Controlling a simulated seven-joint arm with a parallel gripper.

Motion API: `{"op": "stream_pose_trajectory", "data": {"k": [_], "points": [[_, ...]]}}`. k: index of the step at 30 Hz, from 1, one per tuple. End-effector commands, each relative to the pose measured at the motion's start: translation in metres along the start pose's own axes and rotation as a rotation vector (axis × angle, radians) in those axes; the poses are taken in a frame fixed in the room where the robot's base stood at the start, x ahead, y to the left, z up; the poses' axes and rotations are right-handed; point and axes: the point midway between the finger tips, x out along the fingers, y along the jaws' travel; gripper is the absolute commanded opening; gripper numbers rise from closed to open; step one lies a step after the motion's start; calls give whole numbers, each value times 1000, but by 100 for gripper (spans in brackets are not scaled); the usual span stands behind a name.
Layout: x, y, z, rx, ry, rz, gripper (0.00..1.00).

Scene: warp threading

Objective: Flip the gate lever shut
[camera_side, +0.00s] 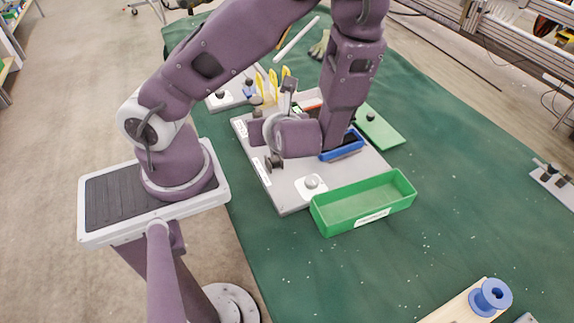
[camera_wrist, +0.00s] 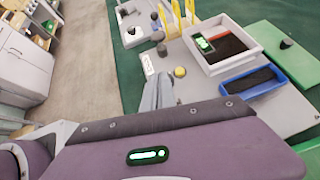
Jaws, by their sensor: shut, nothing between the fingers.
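My gripper (camera_wrist: 158,88) shows in the wrist view with its grey fingers together and nothing between them, over the left part of the grey board (camera_wrist: 200,90). A yellow rounded knob (camera_wrist: 180,72) is just right of the fingertips, and a dark knob (camera_wrist: 161,50) stands beyond them. In the side view my wrist covers the middle of the grey board (camera_side: 285,195), and a small dark fitting (camera_side: 272,162) shows below it at the board's left edge. I cannot tell which of these parts is the gate lever, or whether my fingers touch it.
A white-rimmed tray (camera_wrist: 222,60) and yellow upright cards (camera_side: 272,84) are farther back. A pale round button (camera_side: 311,182) is on the board's near part. Green cloth (camera_side: 450,190) at right is mostly clear.

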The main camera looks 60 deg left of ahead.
Motion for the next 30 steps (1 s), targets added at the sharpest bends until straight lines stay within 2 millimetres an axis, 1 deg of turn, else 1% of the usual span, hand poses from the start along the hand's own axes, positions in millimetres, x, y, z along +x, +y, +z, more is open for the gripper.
{"op": "stream_pose_trajectory", "data": {"k": [6,12,19,30], "points": [[15,4,9,0,0,2,0],[24,5,12,0,0,1,0],[28,6,14,0,1,1,0],[29,6,14,-1,1,0,0]]}}
